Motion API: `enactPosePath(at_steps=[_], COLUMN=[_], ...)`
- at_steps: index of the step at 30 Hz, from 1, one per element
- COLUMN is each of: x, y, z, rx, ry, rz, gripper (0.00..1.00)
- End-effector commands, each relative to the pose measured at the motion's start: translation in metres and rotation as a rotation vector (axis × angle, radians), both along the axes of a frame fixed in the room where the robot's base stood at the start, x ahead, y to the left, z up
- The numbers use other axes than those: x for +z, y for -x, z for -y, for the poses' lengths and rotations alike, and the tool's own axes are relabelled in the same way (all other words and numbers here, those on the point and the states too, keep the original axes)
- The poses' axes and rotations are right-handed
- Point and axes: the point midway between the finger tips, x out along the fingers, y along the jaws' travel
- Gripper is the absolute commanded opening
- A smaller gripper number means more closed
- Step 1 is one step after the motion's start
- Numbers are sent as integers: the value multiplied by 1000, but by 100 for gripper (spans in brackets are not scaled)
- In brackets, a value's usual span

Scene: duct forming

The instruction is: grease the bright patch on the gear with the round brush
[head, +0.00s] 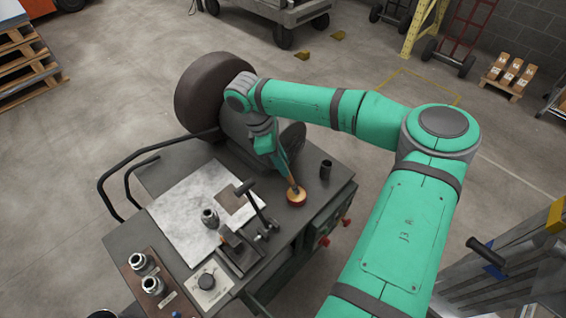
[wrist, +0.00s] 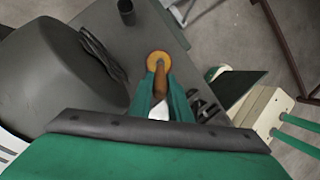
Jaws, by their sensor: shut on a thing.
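My gripper (head: 285,168) is shut on the wooden handle of the round brush (head: 293,187) and points down at the right side of the bench. The brush's brown handle (wrist: 148,88) also shows in the wrist view, between the green fingers. Its head is at a round reddish tin with a yellow-orange top (head: 297,197); I cannot tell whether it touches. The tin also shows in the wrist view (wrist: 158,58). A large dark wheel (head: 205,88) stands at the bench's back, partly behind my arm. I cannot make out the gear's teeth or a bright patch.
A dark cup (head: 326,168) stands right of the tin. A pale sheet (head: 185,205) covers the bench's middle left, with a metal fitting (head: 209,217) on it. A black lever fixture (head: 258,218) rises near the front. Two fittings (head: 147,275) stand on a brown board at front left.

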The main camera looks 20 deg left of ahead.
Motion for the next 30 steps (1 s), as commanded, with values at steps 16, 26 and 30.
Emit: enactPosePath(at_steps=[16, 26, 30], x=[-6, -9, -10], y=[0, 0, 0], z=[0, 0, 1], rx=[-1, -1, -1], ry=[0, 0, 0], rz=[-1, -1, 0], gripper=[0, 0, 0])
